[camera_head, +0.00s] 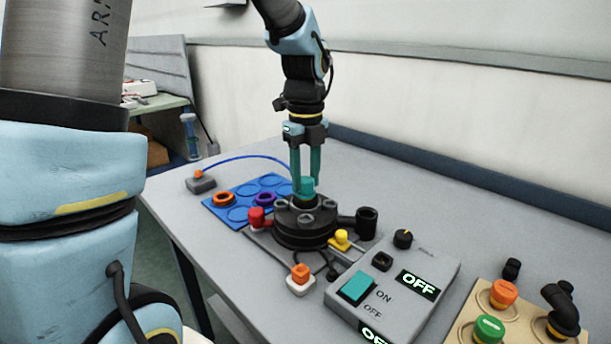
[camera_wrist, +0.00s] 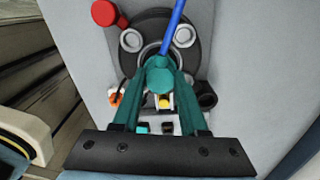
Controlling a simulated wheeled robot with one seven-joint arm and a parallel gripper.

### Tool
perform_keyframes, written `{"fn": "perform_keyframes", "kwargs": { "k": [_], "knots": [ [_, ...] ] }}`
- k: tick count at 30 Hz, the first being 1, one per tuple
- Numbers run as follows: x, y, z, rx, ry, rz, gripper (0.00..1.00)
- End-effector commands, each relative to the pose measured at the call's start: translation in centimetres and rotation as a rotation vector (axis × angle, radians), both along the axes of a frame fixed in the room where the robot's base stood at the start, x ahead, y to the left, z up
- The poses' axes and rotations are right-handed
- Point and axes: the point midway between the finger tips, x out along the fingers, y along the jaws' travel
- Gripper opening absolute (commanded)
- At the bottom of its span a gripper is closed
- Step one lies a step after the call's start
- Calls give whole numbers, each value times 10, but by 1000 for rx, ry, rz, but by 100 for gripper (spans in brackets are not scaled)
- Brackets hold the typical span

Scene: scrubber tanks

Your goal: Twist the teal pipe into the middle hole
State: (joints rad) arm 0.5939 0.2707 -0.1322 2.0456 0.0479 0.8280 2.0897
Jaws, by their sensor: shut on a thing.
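The teal pipe (camera_head: 306,187) stands upright at the middle hole of the round black base (camera_head: 290,235), with its lower end hidden by the ring at the hole. How deep it sits cannot be told. The wrist view shows its hexagonal top (camera_wrist: 160,76) over the middle of the black base (camera_wrist: 137,38). My gripper (camera_head: 305,177) points straight down with its long teal fingers shut on the pipe from both sides. A thin blue hose joins the pipe and curves away.
A grey box with an orange top (camera_head: 200,182) stands left, by a blue tray (camera_head: 215,208) with orange and purple rings. Around the base are a red knob (camera_head: 257,217), a yellow knob (camera_head: 342,238) and a black cup (camera_head: 367,221). A switch panel (camera_head: 410,262) reading OFF lies front right.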

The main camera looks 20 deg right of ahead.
Motion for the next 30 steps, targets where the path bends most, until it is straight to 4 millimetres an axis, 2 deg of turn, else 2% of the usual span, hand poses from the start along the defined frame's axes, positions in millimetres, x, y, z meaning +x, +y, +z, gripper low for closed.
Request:
{"fn": "perform_keyframes", "kwargs": {
  "k": [15, 30],
  "knots": [
    [0, 0, 1, 1, 1, -126, 0],
    [0, 0, -1, 0, 0, -135, 0]
  ]
}}
